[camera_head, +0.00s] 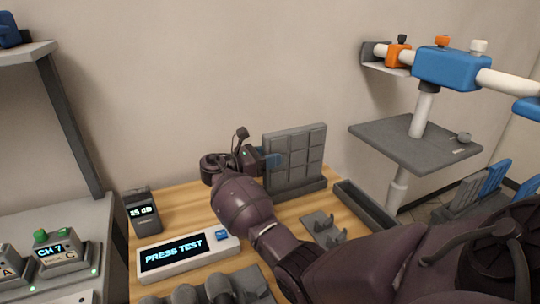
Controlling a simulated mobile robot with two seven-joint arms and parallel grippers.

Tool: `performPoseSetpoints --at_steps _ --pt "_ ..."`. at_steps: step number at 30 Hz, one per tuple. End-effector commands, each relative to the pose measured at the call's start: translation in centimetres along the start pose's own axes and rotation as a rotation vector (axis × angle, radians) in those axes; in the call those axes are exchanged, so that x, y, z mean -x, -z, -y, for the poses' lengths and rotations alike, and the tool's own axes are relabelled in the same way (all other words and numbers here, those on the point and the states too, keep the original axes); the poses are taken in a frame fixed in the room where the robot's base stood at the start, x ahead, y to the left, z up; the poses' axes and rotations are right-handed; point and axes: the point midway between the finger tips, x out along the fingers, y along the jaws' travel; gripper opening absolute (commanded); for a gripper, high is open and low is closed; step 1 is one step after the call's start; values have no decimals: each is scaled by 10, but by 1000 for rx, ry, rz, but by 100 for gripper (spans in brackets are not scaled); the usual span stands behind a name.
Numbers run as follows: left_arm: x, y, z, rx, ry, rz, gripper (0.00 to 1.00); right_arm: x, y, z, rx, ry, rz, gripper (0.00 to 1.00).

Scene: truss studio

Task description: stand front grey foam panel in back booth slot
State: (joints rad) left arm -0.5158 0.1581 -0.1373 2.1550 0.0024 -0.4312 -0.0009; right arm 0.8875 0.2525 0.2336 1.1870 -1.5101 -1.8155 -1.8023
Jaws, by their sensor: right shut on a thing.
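A grey foam panel (294,160) with a grid of raised squares stands upright at the back of the wooden table. Its lower edge is at a dark slotted base (301,195); I cannot tell how deep it sits in the slot. My right gripper (268,159) reaches over the table from the right and is shut on the panel's left edge. My arm hides part of the table and base. My left gripper is not in view.
A long dark empty trough (366,205) lies right of the base, and a grey hooked bracket (322,228) lies in front. A display reading PRESS TEST (186,254) and a dark meter (142,211) stand left. Grey and blue panels (470,190) stand at right.

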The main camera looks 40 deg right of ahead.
Motion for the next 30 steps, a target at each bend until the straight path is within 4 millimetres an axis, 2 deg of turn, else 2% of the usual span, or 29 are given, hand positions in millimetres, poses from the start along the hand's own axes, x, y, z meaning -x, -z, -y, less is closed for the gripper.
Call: performPoseSetpoints --at_steps 10,11,13,22,30 --pt "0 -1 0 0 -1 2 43 0 6 0 0 0 0 18" --pt "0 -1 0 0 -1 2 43 0 6 0 0 0 0 44" --pt "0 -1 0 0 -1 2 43 0 6 0 -1 0 0 53" --pt "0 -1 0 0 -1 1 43 1 6 0 0 0 -1 53" --pt "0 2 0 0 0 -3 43 18 6 0 0 -1 -2 53"
